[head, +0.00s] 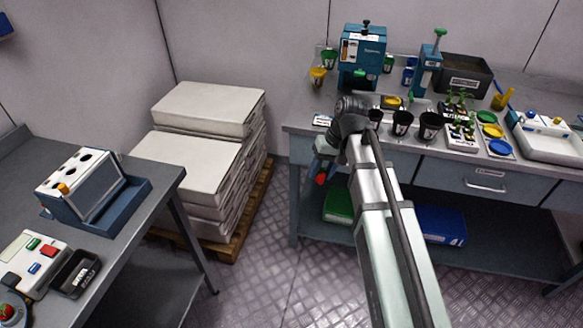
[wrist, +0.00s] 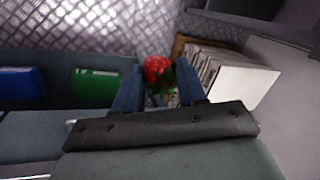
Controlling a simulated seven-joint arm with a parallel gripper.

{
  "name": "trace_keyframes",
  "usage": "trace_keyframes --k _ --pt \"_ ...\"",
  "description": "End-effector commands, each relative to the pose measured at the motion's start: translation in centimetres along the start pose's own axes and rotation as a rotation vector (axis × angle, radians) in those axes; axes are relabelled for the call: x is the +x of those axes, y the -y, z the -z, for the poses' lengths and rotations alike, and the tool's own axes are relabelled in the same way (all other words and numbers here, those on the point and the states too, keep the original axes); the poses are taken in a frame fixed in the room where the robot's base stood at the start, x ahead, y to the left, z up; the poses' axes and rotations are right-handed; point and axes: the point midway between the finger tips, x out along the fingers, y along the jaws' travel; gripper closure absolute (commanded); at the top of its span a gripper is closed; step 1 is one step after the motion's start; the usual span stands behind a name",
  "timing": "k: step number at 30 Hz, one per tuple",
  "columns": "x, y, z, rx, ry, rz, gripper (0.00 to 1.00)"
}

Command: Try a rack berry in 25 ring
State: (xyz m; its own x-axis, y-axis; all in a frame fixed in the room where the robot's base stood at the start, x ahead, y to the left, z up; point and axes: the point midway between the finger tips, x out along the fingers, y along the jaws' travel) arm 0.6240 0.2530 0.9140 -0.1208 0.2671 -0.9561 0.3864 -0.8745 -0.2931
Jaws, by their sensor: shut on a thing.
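My gripper (head: 322,163) hangs in front of the back bench's left part, over the floor, pointing down. In the wrist view its two blue fingers (wrist: 160,92) are shut on a red berry (wrist: 157,68) with green leaves at its base. The berry (head: 320,179) also shows in the head view, just below the fingers. A white sloped block (head: 106,186) with a row of dark round holes stands in a blue tray (head: 135,199) on the left table, well apart from the gripper. A yellow piece sits at its near left end. No ring marked 25 can be read.
The back bench (head: 300,118) carries a teal press (head: 362,57), black cups (head: 402,123), a plant rack (head: 461,136), coloured dishes (head: 490,130) and a dark bin (head: 465,76). Stacked pale sacks (head: 185,157) stand between the tables. A control box (head: 37,262) and black bin (head: 75,273) sit on the left table.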

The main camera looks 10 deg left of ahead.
Motion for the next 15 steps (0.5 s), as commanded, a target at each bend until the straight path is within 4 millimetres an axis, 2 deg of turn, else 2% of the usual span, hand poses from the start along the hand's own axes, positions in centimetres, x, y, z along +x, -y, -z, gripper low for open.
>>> trace_keyframes --k 1,3,15 --pt "-0.2 -1.7 -0.3 0.026 -0.008 0.000 0.66" --pt "-0.5 -3.7 -0.6 0.057 -0.018 0.000 0.66" --pt "-2.4 -15.0 -2.9 0.237 -0.072 0.001 0.66"
